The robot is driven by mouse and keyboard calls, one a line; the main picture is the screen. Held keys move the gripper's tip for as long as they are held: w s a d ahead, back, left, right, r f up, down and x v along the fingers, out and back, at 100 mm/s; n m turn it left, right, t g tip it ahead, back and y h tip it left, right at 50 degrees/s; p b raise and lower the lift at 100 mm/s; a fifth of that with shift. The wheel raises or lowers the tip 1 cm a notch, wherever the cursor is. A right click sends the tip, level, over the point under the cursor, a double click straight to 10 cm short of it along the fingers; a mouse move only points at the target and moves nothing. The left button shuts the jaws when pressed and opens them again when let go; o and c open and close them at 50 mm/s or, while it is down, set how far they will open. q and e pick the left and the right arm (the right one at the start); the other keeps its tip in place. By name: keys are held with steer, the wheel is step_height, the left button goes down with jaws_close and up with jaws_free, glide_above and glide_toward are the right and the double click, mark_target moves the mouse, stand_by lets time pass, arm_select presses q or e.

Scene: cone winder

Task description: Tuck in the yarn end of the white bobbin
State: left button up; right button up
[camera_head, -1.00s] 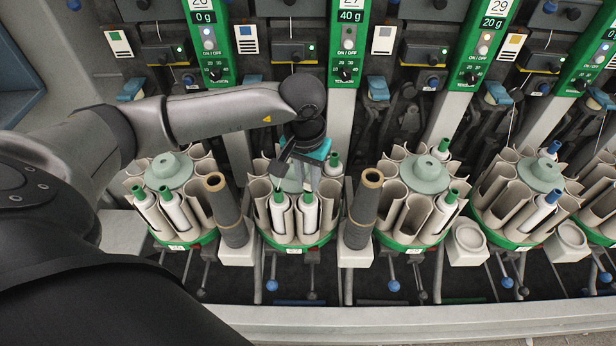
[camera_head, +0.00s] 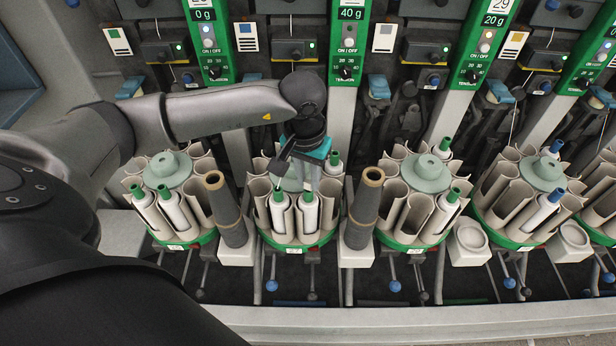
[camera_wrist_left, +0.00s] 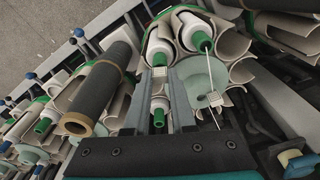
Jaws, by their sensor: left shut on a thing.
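My left gripper (camera_head: 300,176) points down over the round bobbin magazine (camera_head: 297,248) under the 40 g unit. Two white bobbins with green tips stand in its front pockets, a left one (camera_head: 281,218) and a right one (camera_head: 308,216). Both show at the top of the left wrist view, where a thin white yarn end (camera_wrist_left: 212,80) runs from one bobbin's green tip (camera_wrist_left: 199,41) down past the grey centre. My right gripper is out of view.
Dark cones stand left (camera_head: 227,210) and right (camera_head: 362,208) of this magazine. Similar magazines (camera_head: 425,240) line the row on both sides. Green tension panels (camera_head: 348,40) rise behind. A pale rail (camera_head: 420,322) runs along the front.

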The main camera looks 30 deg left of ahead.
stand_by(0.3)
arm_select(q)
steer(key=o, duration=0.9)
steer(key=shift+o, duration=0.4)
steer(key=o, duration=0.4)
steer(key=shift+r+p, duration=2.05)
steer(key=shift+r, duration=1.45)
